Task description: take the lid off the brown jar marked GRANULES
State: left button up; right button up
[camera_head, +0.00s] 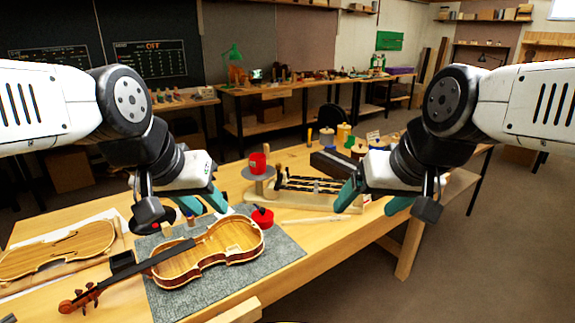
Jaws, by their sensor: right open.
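I cannot read a GRANULES label on any jar at this size. A group of small jars stands at the back of the bench, beyond my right gripper: one with a blue top (326,138), a yellow one (344,132) and one with a dark top (358,150). Which is the brown jar I cannot tell; my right arm may hide part of the group. My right gripper (372,200) has its teal fingers apart, empty, in front of these jars. My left gripper (203,203) has its teal fingers apart, empty, above the violin's far edge.
An open violin body (225,245) lies on a grey mat (275,265). A red cup (258,163) stands on a round pedestal, and a red pot (263,217) sits near the violin. A wooden rack (300,200) with dark tools is mid-bench. A violin plate (60,250) lies left.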

aim_at(359, 149)
jog(key=z, duration=0.6)
jog(key=u, duration=0.65)
jog(key=i+l+u, duration=0.15)
jog(key=u, duration=0.25)
jog(key=l+u, duration=0.4)
jog(key=i+l+u, duration=0.15)
jog(key=l+u, duration=0.2)
jog(key=l, duration=0.6)
jog(key=l+u, duration=0.4)
jog(key=l, duration=1.6)
jog(key=k+l, duration=0.1)
jog(key=l, duration=0.95)
